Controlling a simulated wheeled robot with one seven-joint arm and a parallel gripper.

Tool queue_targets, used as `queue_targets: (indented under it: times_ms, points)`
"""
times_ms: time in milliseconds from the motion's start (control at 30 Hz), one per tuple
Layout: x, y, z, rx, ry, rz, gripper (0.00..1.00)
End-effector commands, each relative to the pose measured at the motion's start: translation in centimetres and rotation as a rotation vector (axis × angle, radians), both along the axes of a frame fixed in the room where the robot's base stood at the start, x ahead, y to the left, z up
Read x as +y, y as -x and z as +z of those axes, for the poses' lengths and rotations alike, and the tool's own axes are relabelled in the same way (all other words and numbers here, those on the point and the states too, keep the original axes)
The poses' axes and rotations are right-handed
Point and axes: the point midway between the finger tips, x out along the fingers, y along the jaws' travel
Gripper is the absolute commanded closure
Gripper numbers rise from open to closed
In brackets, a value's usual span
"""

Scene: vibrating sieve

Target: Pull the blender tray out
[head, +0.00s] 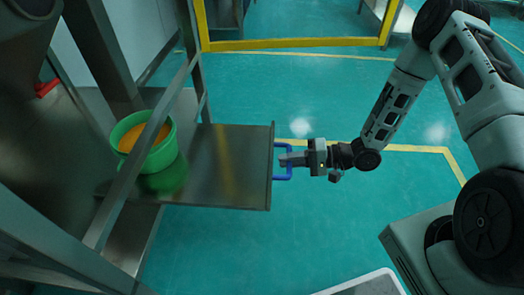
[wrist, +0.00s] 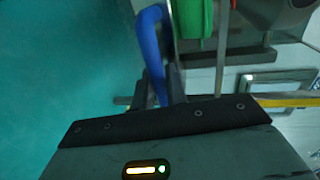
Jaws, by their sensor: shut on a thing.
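The blender tray (head: 225,150) is a flat metal sheet that sticks out to the right from the metal frame in the head view. A blue handle (head: 283,177) is fixed to its right edge. My gripper (head: 287,159) is shut on the blue handle, coming from the right. In the wrist view the blue handle (wrist: 150,45) runs down between my fingers (wrist: 163,88), which partly hide it. A green bucket (head: 160,150) with orange contents stands on the tray's left part, behind a frame bar. The bucket also shows as a green patch in the wrist view (wrist: 193,18).
Metal posts and bars of the frame (head: 140,185) cross in front of the bucket. A yellow barrier (head: 300,43) stands at the back. Open teal floor (head: 330,235) lies right of the tray. A pale-rimmed object (head: 370,284) is at the bottom edge.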

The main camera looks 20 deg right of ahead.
Motion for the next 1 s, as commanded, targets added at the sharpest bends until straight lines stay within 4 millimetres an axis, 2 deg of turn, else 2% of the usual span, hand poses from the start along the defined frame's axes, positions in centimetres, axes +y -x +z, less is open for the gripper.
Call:
queue_targets:
  times_ms: [33, 200, 500, 700, 1000]
  points:
    - [-1.4, 0.5, 0.4, 0.002, 0.002, -0.004, 1.0]
    - [-5.5, 2.0, 0.3, 0.002, 0.001, -0.003, 1.0]
    - [-10.6, 3.9, 0.1, 0.0, 0.002, -0.001, 1.0]
    - [-12.2, 4.4, 0.0, 0.0, 0.001, 0.0, 1.0]
    - [-12.7, 4.6, 0.0, 0.0, 0.0, -0.001, 1.0]
